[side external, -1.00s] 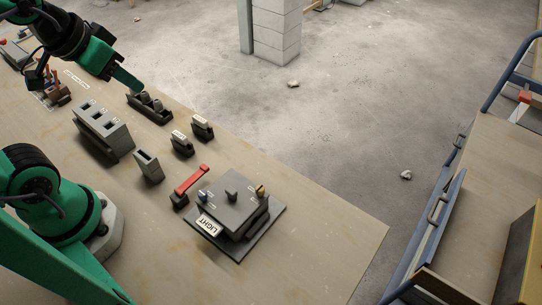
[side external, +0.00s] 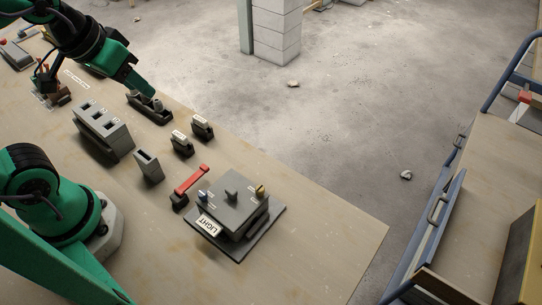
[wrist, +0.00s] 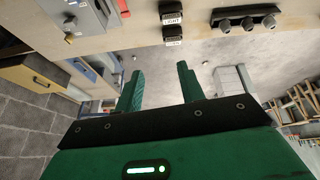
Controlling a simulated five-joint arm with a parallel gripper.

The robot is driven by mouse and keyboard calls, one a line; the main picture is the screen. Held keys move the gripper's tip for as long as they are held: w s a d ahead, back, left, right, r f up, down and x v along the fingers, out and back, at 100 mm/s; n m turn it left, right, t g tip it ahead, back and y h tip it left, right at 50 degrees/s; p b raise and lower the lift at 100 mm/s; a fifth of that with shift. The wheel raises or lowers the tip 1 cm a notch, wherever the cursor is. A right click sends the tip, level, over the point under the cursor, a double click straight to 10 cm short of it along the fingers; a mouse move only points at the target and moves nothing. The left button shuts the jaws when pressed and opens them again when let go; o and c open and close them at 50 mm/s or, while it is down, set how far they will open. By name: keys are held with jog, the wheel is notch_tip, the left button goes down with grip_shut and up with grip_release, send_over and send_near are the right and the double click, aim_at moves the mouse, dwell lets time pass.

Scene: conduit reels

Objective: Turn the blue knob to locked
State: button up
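The blue knob (side external: 203,195) is small and sits at the left corner of a dark grey box (side external: 235,215) in the side external view. The box has a plate reading LIGHT, a grey knob in its middle and a yellow knob (side external: 260,189) at its right. The box also shows at the upper left of the wrist view (wrist: 85,15); the blue knob is not clear there. My gripper (side external: 151,93) is over the far edge of the bench, away from the box. The wrist view shows its two fingers (wrist: 160,88) apart, with nothing between them.
A red lever (side external: 191,179) stands beside the box. Two small labelled blocks (side external: 192,136), a grey slotted block (side external: 104,133) and a dark strip with round knobs (side external: 150,108) stand on the bench. The bench's near right part is clear.

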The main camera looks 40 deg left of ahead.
jog(key=d+f+n+g, duration=0.3)
jog(key=d+f, duration=0.1)
jog(key=d, duration=0.4)
jog(key=n+g, duration=0.2)
jog(key=n, duration=0.2)
send_over(202, 192)
notch_tip(202, 192, down, 5)
jog(key=shift+f, duration=0.15)
jog(key=shift+f, duration=3.75)
grip_shut()
